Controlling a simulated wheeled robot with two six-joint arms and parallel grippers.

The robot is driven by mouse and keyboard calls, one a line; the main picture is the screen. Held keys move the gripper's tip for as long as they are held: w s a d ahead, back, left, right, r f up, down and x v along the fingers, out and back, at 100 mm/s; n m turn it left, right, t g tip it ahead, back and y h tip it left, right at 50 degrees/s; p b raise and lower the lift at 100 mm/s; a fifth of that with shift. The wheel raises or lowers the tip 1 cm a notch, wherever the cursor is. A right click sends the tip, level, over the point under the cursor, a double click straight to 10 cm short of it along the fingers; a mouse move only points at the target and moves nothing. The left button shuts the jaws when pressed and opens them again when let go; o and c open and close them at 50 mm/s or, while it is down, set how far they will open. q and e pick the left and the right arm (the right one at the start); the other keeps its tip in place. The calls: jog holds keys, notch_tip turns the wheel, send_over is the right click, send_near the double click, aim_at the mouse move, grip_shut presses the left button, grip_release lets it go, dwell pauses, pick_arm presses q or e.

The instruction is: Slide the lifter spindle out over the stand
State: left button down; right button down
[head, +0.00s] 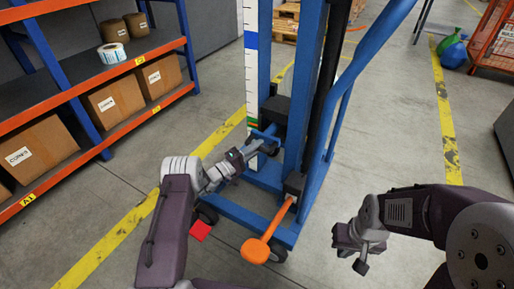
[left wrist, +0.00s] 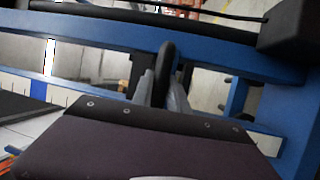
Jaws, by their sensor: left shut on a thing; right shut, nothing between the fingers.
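The blue lifter (head: 309,90) stands upright in the middle of the head view, with a dark carriage block (head: 275,108) on its mast. My left gripper (head: 262,146) reaches in from the left, low at the mast, just under that block. In the left wrist view its fingers (left wrist: 165,92) are shut on a dark rounded bar (left wrist: 166,62) close to the blue frame. I cannot tell whether this bar is part of the spindle. My right gripper (head: 352,255) is shut and empty, apart from the lifter at its right. I cannot make out the stand.
An orange pedal (head: 255,250) sticks out at the lifter's base. A shelf rack (head: 90,85) with boxes and rolls stands at the left. Yellow lines (head: 447,120) cross the grey floor. Open floor lies to the right of the lifter.

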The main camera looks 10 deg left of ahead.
pick_arm(q)
jog(key=shift+w+r, duration=0.15)
jog(key=c, duration=1.3)
grip_release()
jog(key=shift+a+r, duration=0.1)
jog(key=shift+a, duration=0.05)
jog(key=p+v, duration=0.4)
jog(key=v, duration=0.5)
jog(key=shift+p, duration=0.35)
